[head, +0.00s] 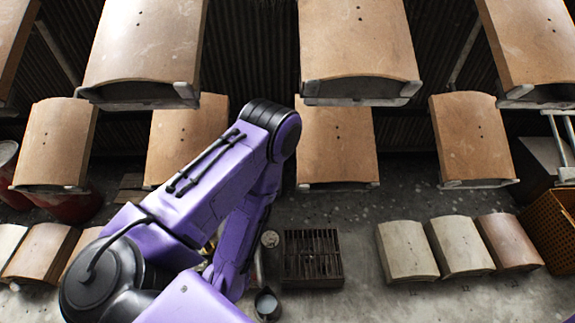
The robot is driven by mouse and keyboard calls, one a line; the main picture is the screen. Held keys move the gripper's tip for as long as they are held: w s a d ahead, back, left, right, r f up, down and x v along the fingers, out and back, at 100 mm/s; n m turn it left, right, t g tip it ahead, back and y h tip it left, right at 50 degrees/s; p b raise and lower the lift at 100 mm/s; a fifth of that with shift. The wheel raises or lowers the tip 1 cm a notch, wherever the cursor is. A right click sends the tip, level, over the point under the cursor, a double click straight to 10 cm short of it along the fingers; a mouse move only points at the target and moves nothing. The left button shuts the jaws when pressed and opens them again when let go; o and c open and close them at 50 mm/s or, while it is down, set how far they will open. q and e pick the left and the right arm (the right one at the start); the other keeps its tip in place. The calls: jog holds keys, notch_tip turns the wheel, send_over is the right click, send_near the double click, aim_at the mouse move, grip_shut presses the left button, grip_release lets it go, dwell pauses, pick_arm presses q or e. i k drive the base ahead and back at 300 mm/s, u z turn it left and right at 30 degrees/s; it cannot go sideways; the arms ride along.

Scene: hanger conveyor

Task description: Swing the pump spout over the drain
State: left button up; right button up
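The drain (313,257) is a dark rectangular slatted grate in the floor, right of centre low in the head view. A small upright cylinder with a round grey top (270,239) stands at its left edge. It may be part of the pump, but my purple arm covers much of that spot. I cannot make out the spout or which way it points. A dark round pot (267,304) stands just below, left of the drain's near edge. My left arm reaches in from the lower left, and its gripper is hidden behind its links. My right gripper is out of view.
Several brown curved panels (360,40) hang in two rows above the floor. Red drums (65,205) are at far left, an orange crate (550,225) at far right.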

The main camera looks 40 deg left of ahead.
aim_at(258, 260)
jog(key=z, duration=0.05)
jog(key=k, duration=0.65)
jog(key=u, duration=0.75)
jog(key=i, duration=0.5)
